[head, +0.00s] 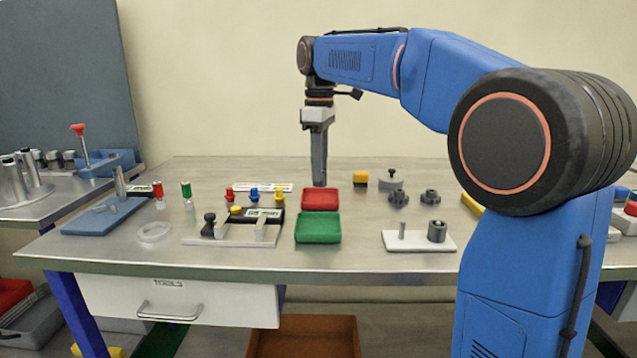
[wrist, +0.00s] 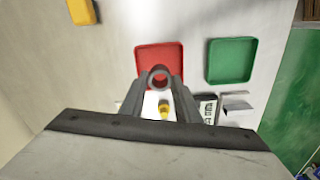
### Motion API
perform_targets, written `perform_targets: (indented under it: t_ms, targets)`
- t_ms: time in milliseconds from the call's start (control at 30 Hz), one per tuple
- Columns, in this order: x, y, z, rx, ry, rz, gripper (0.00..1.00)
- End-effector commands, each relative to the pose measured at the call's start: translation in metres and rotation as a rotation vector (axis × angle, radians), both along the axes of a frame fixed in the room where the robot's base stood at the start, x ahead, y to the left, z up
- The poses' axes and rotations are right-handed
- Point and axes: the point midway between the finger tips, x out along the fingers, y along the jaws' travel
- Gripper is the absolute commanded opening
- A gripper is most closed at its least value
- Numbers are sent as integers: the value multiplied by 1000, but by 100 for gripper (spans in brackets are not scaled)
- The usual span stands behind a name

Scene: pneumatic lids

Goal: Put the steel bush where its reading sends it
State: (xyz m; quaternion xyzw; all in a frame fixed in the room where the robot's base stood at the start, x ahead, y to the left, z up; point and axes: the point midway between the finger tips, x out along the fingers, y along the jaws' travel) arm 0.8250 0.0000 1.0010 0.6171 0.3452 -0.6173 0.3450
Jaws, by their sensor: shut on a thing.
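My gripper (head: 319,182) is shut on a grey ring-shaped bush (wrist: 159,77), seen end-on between the fingertips in the wrist view. In the head view the bush cannot be made out at the fingertips. The bush overlaps the red tray (wrist: 160,55) in the wrist view; the fingertips show at that tray's back edge in the head view (head: 320,199). The height above it is hard to tell. A green tray (head: 318,228) lies in front of the red one. A measuring fixture (head: 232,236) with a dark display (wrist: 207,108) stands to their left; its reading is not legible.
A white plate (head: 410,247) with a pin and a grey hollow cylinder (head: 437,231) lies at the right. A yellow block (head: 360,179) and dark knobbed parts (head: 398,198) stand behind it. A blue tray (head: 101,218) and clear dish (head: 154,232) lie left.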

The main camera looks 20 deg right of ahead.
Motion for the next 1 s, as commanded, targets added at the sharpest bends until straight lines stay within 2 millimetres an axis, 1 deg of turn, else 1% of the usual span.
perform_targets:
  t_ms: [133, 300, 367, 733, 767, 800, 833, 1000]
  targets:
    - [0, 0, -11, 0, 0, 0, 0]
    - [-1, 0, -34, 0, 1, 0, 0]
    - [-1, 0, -40, 0, 0, 0, 0]
    - [0, 0, -43, 0, 0, 0, 0]
    - [0, 0, -44, 0, 0, 0, 32]
    - [0, 0, -43, 0, 0, 0, 41]
    - [0, 0, -43, 0, 0, 0, 48]
    - [0, 0, -43, 0, 0, 0, 48]
